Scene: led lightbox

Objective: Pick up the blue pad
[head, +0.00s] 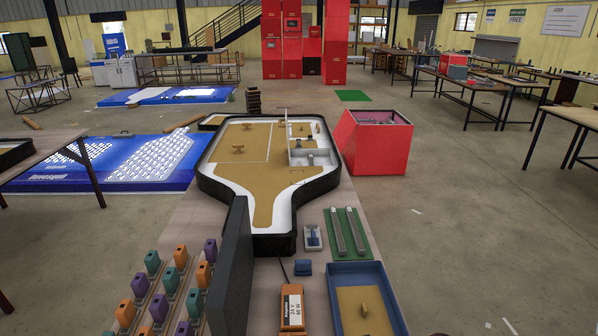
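A small grey-white holder with a blue part (312,237) sits just beyond the blue item. My gripper is not in view, so nothing shows of its fingers.
A tall black panel (232,270) stands left of the blue item, beside rows of orange, teal and purple pieces (173,280). A green mat with two grey bars (359,228) is to the right. A large black-rimmed sign frame (270,240) lies beyond.

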